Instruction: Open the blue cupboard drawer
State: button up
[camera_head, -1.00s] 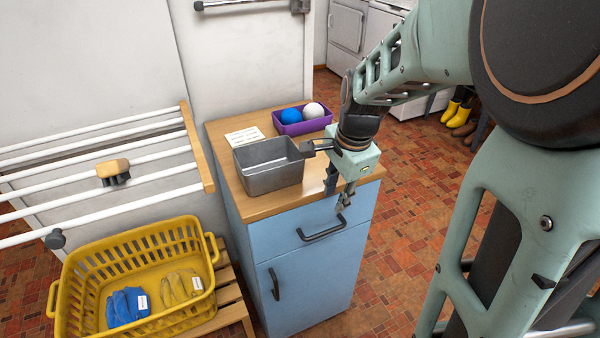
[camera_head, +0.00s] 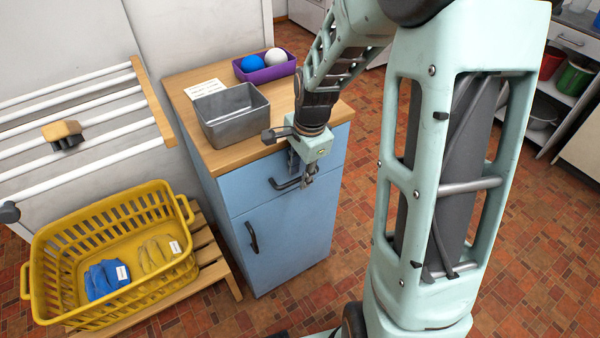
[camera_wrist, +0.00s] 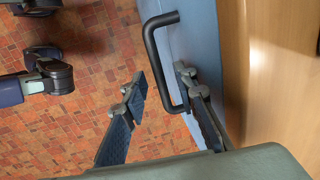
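The blue cupboard (camera_head: 285,230) has a shut drawer (camera_head: 250,185) at its top with a dark bar handle (camera_head: 285,184). A door with its own dark handle (camera_head: 252,237) is below. My gripper (camera_head: 302,178) hangs in front of the drawer, at the right part of the drawer handle. In the wrist view my gripper (camera_wrist: 162,82) is open, fingers apart, with one end of the drawer handle (camera_wrist: 152,48) showing between them. The right finger is on the side of the blue drawer front (camera_wrist: 198,40). I cannot tell whether either finger touches the handle.
On the wooden cupboard top (camera_head: 185,90) stand a grey metal bin (camera_head: 235,130), close to my wrist, and a purple tray (camera_head: 270,73) with a blue and a white ball. A yellow basket (camera_head: 60,265) is at the left.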

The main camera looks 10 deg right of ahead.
grip_shut()
dwell(0.3)
jog(key=shift+s, duration=0.1)
